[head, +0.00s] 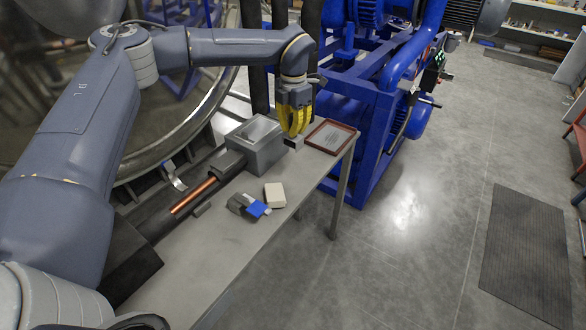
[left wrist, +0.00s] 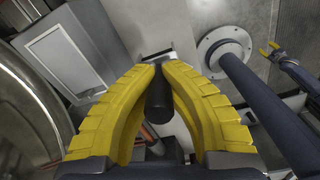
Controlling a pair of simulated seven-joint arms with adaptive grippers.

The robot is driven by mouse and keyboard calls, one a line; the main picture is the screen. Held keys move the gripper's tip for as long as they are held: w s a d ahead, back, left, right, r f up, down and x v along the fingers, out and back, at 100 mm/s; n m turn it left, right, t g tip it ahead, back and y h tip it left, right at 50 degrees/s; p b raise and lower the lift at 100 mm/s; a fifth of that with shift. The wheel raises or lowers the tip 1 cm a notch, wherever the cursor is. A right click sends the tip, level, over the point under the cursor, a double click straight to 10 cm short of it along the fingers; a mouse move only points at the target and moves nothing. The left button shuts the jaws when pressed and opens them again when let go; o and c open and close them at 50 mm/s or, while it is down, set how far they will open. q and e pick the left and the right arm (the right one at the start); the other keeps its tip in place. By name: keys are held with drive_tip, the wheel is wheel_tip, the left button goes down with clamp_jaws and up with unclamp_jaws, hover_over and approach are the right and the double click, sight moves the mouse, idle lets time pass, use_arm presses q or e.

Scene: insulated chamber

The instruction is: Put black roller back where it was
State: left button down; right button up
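My left gripper (head: 294,132) has yellow fingers and points down over the far end of the grey bench, between the grey box and the red-brown tray. In the left wrist view my left gripper (left wrist: 160,68) is closed around the black roller (left wrist: 158,102), a dark cylinder between the fingers. A dark end (head: 293,144) shows just below the fingertips in the head view; the rest is hidden by the fingers. My right gripper (left wrist: 269,48) shows small at the upper right of the left wrist view, its yellow fingers apart and empty. It is out of the head view.
The red-brown tray (head: 331,137) lies at the bench's far corner. The grey box (head: 254,146) stands left of my gripper. A white block (head: 275,195) and a blue-and-grey object (head: 249,206) lie nearer. A copper rod (head: 194,195) runs along the left. The near bench is clear.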

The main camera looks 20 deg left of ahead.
use_arm(q)
wheel_tip(320, 180, down, 15)
drive_tip(key=shift+r, duration=0.15)
idle(0.5)
drive_tip(key=c, duration=1.6)
unclamp_jaws()
drive_tip(key=shift+f, duration=0.2)
drive_tip(key=shift+r, duration=0.1)
wheel_tip(320, 180, up, 12)
drive_tip(key=shift+r, duration=0.1)
